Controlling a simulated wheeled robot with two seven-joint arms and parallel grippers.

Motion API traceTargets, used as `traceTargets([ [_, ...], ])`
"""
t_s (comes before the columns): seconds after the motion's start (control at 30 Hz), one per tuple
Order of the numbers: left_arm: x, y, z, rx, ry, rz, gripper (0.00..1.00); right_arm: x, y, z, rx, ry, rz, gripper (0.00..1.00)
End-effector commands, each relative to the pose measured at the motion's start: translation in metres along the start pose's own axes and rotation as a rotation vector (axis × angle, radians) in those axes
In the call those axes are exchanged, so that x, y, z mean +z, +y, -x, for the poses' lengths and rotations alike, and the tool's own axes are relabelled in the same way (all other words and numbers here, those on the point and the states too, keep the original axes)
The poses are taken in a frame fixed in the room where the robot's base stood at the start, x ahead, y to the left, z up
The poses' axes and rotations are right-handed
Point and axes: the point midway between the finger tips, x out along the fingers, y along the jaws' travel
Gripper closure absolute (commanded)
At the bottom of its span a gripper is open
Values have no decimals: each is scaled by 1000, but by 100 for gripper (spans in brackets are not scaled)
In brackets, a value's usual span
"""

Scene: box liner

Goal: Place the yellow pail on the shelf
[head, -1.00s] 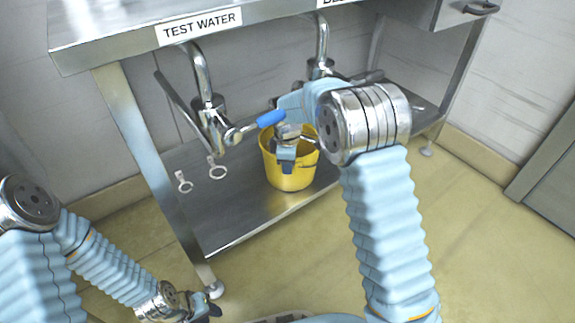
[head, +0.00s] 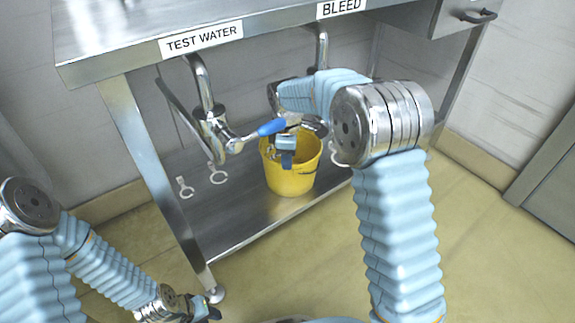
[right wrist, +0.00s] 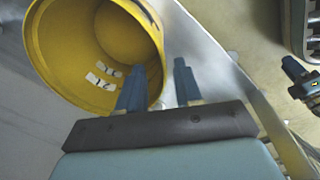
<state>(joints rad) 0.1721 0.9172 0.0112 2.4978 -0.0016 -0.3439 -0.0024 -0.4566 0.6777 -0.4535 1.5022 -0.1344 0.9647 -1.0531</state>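The yellow pail (head: 291,179) stands upright on the steel lower shelf (head: 225,220) under the table. My right gripper (head: 287,157) is at the pail's near upper side. In the right wrist view the gripper (right wrist: 160,85) has its two blue fingers apart. One finger overlaps the pail's open mouth, the other is outside, and the rim of the pail (right wrist: 75,93) shows between them. I cannot tell whether a finger touches it. My left gripper (head: 207,309) is low at the front, away from the pail; its fingers are too small to read.
A tap with a blue handle (head: 271,127) hangs over the shelf close to my right arm. The table's front leg (head: 155,180) stands between the left arm and the shelf.

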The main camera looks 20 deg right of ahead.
Motion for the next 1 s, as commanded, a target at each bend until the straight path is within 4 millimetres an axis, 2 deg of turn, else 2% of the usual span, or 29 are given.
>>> traceTargets([
  [0.03,0,1,5,-1,1,0,67,-1,1,15,2,3,0,65],
  [0.1,0,2,7,-1,2,0,67,0,1,29,2,2,0,65],
  [0.3,-1,3,11,-3,3,1,67,0,0,52,0,1,-1,65],
  [1.0,-1,3,11,-3,3,1,67,0,0,56,0,0,0,65],
])
